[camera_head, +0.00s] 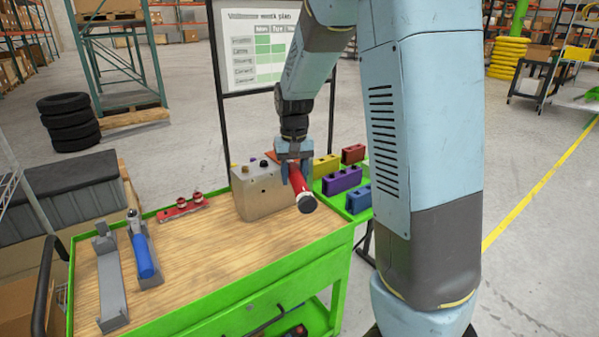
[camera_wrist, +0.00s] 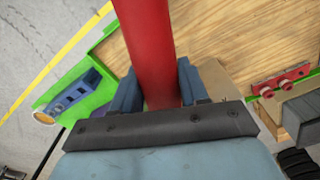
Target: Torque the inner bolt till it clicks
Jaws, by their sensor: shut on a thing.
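My gripper (camera_head: 293,172) is shut on a red-handled torque wrench (camera_head: 299,181) with a black end, held over the workbench. In the wrist view the red handle (camera_wrist: 150,45) runs between my gripper's fingers (camera_wrist: 158,88). Small bolts show on the block's top, one yellowish at left (camera_head: 234,166) and a dark one (camera_head: 264,163) near the middle. The wrench's working end is hidden by my gripper, so I cannot tell whether it touches a bolt.
A blue-handled tool (camera_head: 143,256) lies in a grey holder at left, next to an empty grey holder (camera_head: 111,289). A red rack (camera_head: 182,208) sits at the back. Coloured blocks (camera_head: 342,180) stand on a green tray at right. The front bench top (camera_head: 225,250) is clear.

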